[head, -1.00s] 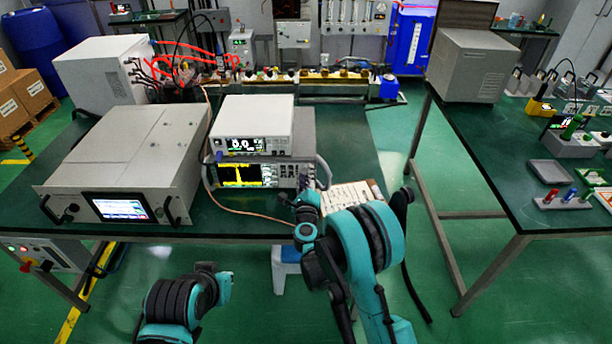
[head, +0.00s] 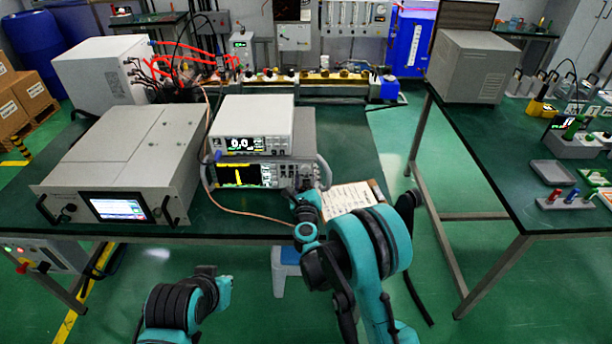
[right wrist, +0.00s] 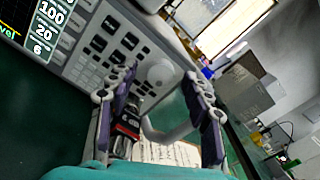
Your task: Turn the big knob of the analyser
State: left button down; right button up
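The analyser (head: 243,176) is the lower bench instrument with a yellow trace on its screen. In the right wrist view its keypad panel (right wrist: 105,45) fills the upper left, and the big round pale knob (right wrist: 159,72) is at the panel's right end. My right gripper (right wrist: 160,92) is open, its two fingers spread left and right with the knob seen between them, beyond the tips. I see no contact with the knob. In the head view my right gripper (head: 303,194) is at the analyser's front right corner and partly hides it.
A white meter (head: 252,125) stands on the analyser. A clipboard with paper (head: 348,197) lies on the bench to the right. A large grey unit (head: 125,160) stands at the left. The analyser's curved side handle (right wrist: 170,132) is close to my right fingers. A copper-coloured cable crosses the bench front.

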jog(key=s, duration=0.7)
jog(key=shift+s, duration=0.25)
dwell(0.3)
jog(key=s+d+r+n+g+y, duration=0.1)
jog(key=s+r+n+y, duration=0.25)
jog(key=r+n, duration=0.45)
jog(key=s+r+n+g+y, duration=0.2)
jog(key=s+r+n+y, duration=0.15)
jog(key=r+n, duration=0.5)
jog(key=s+d+f+n+g+h, duration=0.2)
jog(key=s+d+f+n, duration=0.2)
jog(key=s, duration=0.4)
jog(key=s+d+f+n+g+h, duration=0.2)
jog(key=s+d+f+n+g, duration=0.1)
jog(key=s+d, duration=0.4)
jog(key=s+d+f+n+g+h, duration=0.3)
jog(key=s+d+f+n, duration=0.2)
jog(key=s, duration=0.5)
jog(key=shift+d+n, duration=0.45)
jog(key=shift+n, duration=0.3)
